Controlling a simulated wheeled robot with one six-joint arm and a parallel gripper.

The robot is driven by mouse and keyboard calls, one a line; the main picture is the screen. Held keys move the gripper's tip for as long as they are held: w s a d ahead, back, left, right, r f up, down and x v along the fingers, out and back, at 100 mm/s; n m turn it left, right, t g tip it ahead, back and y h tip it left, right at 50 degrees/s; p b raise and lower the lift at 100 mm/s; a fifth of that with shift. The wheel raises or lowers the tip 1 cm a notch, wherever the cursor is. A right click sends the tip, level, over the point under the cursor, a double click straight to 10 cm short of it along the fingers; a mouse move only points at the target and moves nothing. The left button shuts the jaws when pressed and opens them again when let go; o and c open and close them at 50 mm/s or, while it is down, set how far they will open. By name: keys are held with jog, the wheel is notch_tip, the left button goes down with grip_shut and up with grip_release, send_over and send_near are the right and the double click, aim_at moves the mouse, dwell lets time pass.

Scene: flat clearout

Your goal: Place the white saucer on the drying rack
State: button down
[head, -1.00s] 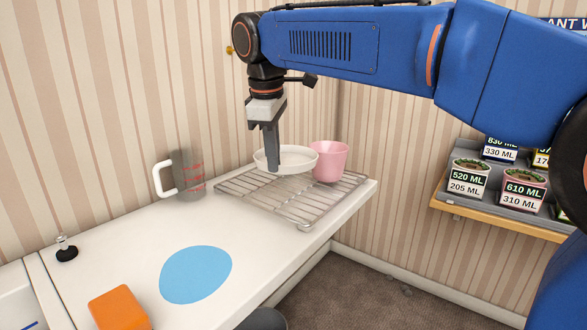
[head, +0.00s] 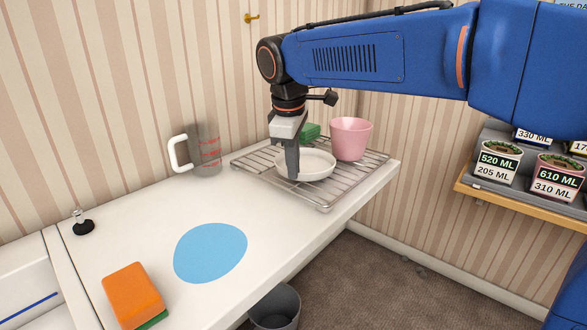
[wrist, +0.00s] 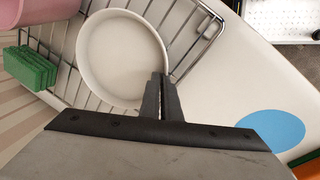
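The white saucer (head: 312,164) is over the metal drying rack (head: 334,197), level and close to or touching its wires; which of the two I cannot tell. My gripper (head: 293,174) points down at the saucer's near left rim. In the wrist view, the fingers of my gripper (wrist: 159,97) are close together on the rim of the saucer (wrist: 120,52). The rack (wrist: 205,28) shows around the saucer there.
A pink cup (head: 351,139) and a green block (head: 311,131) are on the rack behind the saucer. A measuring jug (head: 206,150) stands left of the rack. A blue mat (head: 210,252) and an orange sponge (head: 133,294) lie on the counter in front.

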jog(key=shift+f, duration=0.4)
jog(key=c, duration=1.9)
grip_release()
jog(key=shift+o, duration=0.2)
jog(key=v, duration=1.2)
jog(key=shift+d, duration=0.15)
